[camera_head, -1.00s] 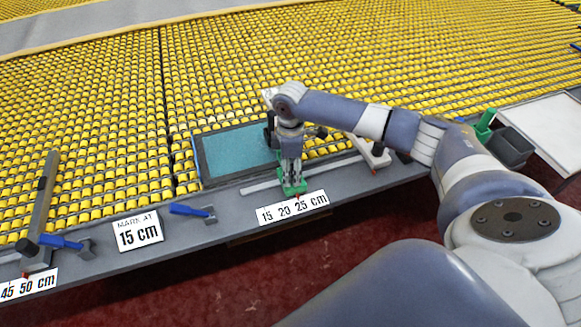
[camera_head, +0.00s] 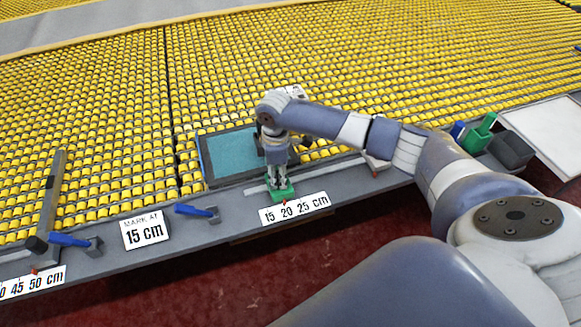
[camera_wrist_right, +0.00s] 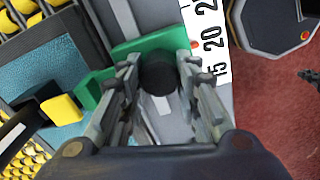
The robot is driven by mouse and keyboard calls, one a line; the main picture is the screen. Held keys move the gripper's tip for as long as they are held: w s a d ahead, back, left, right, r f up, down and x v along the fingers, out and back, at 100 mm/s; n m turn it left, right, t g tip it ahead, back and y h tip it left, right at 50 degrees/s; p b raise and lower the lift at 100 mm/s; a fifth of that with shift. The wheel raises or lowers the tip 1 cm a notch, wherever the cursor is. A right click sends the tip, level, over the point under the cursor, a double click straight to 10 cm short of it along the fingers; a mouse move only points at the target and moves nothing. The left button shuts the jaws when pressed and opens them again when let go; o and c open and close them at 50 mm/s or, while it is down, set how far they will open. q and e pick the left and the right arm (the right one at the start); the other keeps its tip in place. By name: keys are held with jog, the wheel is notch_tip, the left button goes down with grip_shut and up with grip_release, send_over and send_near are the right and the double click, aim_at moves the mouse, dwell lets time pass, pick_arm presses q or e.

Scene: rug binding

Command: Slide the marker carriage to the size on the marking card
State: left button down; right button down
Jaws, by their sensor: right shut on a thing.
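The marker carriage (camera_head: 281,195) is a green block on a pale rail (camera_head: 253,190) along the bench front. In the right wrist view the green carriage (camera_wrist_right: 150,42) has a dark round knob between my fingers. My right gripper (camera_head: 279,187) comes down from above and is shut on this knob. A red pointer (camera_head: 285,202) on the carriage sits near the 20 of the scale label (camera_head: 294,208) reading 15, 20, 25 cm. The marking card (camera_head: 144,230), on the bench front to the left, reads "MARK AT 15 cm".
A teal panel in a dark frame (camera_head: 203,158) lies behind the rail. Blue-handled clamps (camera_head: 194,210) and another scale label (camera_head: 32,283) are to the left. A grey bin (camera_head: 512,150) stands at the right. Yellow rollers (camera_head: 90,120) cover the table behind.

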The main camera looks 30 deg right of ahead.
jog(key=a, duration=0.2)
jog(key=w+a+p, duration=0.1)
jog(key=a, duration=0.1)
jog(key=shift+r, duration=0.1)
jog(key=shift+w+a, duration=0.15)
jog(key=shift+a, duration=0.75)
jog(key=c, duration=1.2)
grip_release()
jog(key=shift+w+a, duration=0.1)
jog(key=shift+r, duration=0.45)
notch_tip(320, 180, up, 11)
jog(key=shift+f, duration=0.1)
